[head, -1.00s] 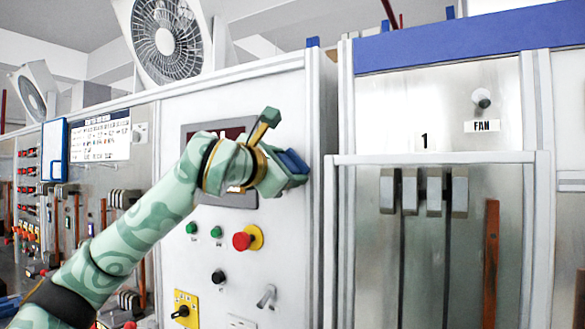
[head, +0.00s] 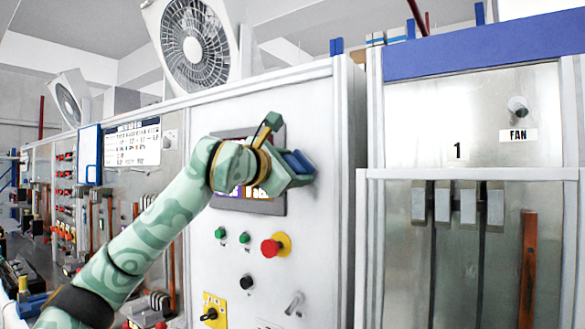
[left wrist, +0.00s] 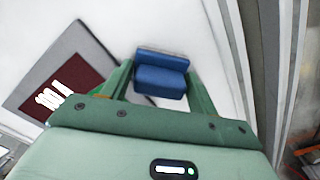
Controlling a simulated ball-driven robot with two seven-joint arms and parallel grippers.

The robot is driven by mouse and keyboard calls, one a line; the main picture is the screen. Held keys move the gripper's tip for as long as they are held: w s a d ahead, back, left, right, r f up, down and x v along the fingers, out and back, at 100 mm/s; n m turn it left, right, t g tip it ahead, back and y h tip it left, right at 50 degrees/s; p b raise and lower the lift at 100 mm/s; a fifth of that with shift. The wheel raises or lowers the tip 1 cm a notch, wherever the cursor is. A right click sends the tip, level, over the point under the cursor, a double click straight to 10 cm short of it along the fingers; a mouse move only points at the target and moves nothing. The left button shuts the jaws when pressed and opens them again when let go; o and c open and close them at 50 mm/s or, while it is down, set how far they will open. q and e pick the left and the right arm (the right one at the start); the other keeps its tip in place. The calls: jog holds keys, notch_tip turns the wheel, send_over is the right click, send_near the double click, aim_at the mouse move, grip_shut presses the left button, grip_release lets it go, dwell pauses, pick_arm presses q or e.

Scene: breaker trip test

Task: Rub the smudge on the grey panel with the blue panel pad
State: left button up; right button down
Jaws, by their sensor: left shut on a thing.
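The blue panel pad (head: 298,162) is held in my left gripper (head: 291,170), at the upper right of the light grey panel (head: 318,230), just right of its screen. In the left wrist view the blue pad (left wrist: 161,78) sits between the two green fingers, with the pale panel surface (left wrist: 120,25) behind it. I cannot tell whether the pad touches the panel. No smudge can be made out; the pad and gripper cover part of the surface. My right gripper is not in view.
A dark screen (head: 250,207) is partly behind my left gripper. Below are green buttons (head: 244,237), a red emergency button (head: 271,248) and a yellow switch (head: 212,311). A metal cabinet with grey levers (head: 468,205) stands to the right. A fan (head: 194,45) sits on top.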

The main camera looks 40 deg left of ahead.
pick_arm(q)
jog(key=shift+r, duration=0.4)
jog(key=shift+w+d+f+p, duration=0.15)
jog(key=shift+d+p, duration=0.1)
jog(key=shift+d, duration=0.85)
jog(key=shift+w+d+r+p, duration=0.1)
jog(key=shift+w+d+p, duration=0.1)
jog(key=shift+d, duration=0.9)
jog(key=shift+d+f+b, duration=0.2)
jog(key=shift+d+b, duration=0.25)
jog(key=shift+d, duration=0.45)
jog(key=shift+w+d, duration=0.1)
jog(key=shift+d, duration=0.3)
jog(key=shift+r, duration=0.1)
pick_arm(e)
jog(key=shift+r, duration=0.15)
pick_arm(q)
jog(key=s, duration=0.6)
jog(key=shift+d+b, duration=0.25)
jog(key=shift+b, duration=0.15)
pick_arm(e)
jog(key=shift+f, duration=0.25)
